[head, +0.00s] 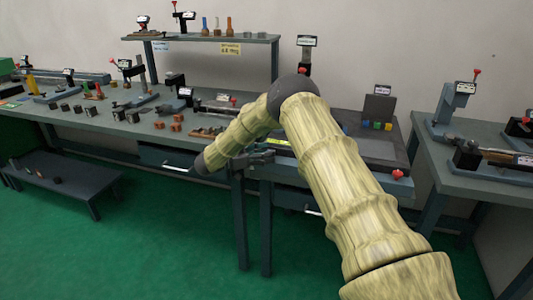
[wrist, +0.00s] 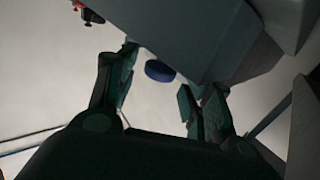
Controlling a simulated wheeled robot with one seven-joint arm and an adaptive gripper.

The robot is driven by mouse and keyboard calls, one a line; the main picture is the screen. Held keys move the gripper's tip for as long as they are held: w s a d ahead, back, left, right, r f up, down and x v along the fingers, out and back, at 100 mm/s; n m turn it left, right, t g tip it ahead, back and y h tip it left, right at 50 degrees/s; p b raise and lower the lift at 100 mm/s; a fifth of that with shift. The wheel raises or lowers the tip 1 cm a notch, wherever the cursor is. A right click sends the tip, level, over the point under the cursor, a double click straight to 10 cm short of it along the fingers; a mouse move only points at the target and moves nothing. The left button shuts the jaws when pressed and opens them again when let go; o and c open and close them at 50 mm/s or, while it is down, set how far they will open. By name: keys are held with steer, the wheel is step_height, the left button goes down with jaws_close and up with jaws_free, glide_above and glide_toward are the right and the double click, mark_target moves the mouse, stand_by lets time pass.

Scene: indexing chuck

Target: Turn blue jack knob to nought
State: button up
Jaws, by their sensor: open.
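A blue round knob (wrist: 160,71) shows in the wrist view, just beyond and between the fingertips of my gripper (wrist: 158,82). It sits against the edge of a large grey body (wrist: 195,35). My gripper is open, with one finger on each side of the knob in the picture, and a gap shows on both sides. I see no contact. No scale or nought mark can be read on the knob. In the head view my gripper is small and dark at the bench's front edge, and I cannot make out the knob there.
The long grey bench (head: 110,125) holds several small blocks and fixtures. A raised shelf (head: 200,38) stands at the back. A side table (head: 465,190) with devices is at right. A low bench (head: 70,180) stands on the green floor (head: 150,250), which is mostly clear.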

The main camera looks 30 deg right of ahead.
steer(key=w+a, duration=0.1)
steer(key=a, duration=0.6)
steer(key=shift+w+a, duration=0.3)
steer(key=shift+a, duration=0.05)
